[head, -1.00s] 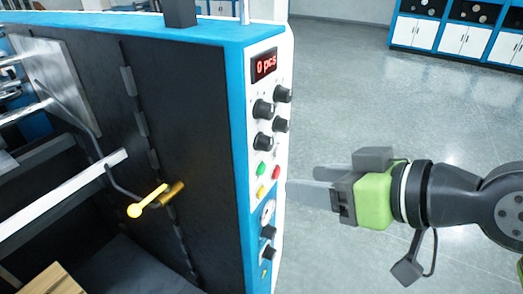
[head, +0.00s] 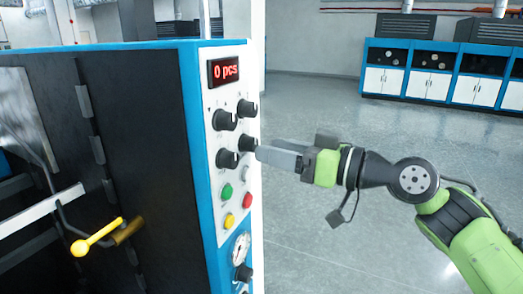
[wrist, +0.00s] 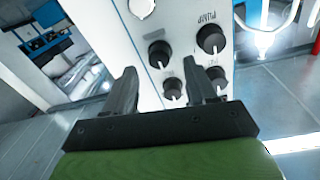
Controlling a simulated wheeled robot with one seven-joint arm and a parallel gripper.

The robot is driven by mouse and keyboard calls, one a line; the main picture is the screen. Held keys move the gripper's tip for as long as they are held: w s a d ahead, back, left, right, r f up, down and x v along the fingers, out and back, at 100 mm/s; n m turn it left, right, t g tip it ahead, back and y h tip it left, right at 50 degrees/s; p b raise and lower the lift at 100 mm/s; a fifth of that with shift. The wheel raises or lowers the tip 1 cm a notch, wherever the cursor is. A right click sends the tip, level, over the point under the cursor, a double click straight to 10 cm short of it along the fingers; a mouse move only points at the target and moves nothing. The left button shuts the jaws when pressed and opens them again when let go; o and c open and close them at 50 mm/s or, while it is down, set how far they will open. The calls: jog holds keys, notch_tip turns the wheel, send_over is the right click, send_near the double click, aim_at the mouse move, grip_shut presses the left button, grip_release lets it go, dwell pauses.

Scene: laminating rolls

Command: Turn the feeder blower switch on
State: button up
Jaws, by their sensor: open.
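The white control panel (head: 214,178) on the machine's narrow face carries several black rotary knobs. In the head view they are an upper left knob (head: 224,120), upper right knob (head: 247,108), lower left knob (head: 227,160) and lower right knob (head: 248,143). I cannot read which is the feeder blower switch. My gripper (head: 260,155) is open and empty, its tips beside the lower right knob; contact is unclear. In the wrist view, my fingers (wrist: 160,68) point at the panel, with a knob (wrist: 172,88) between them. Another knob (wrist: 211,38) there has the label PUMP.
A red display (head: 224,70) reads 0 pcs. Green (head: 227,191), red (head: 247,200) and yellow (head: 229,221) buttons and a gauge (head: 241,246) sit below the knobs. A yellow-ended handle (head: 95,238) projects at left. The floor right of the machine is clear.

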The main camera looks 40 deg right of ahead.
aim_at(249, 144)
jog(key=x, duration=0.3)
jog(key=shift+w+a, duration=0.1)
jog(key=shift+w, duration=0.15)
grip_shut()
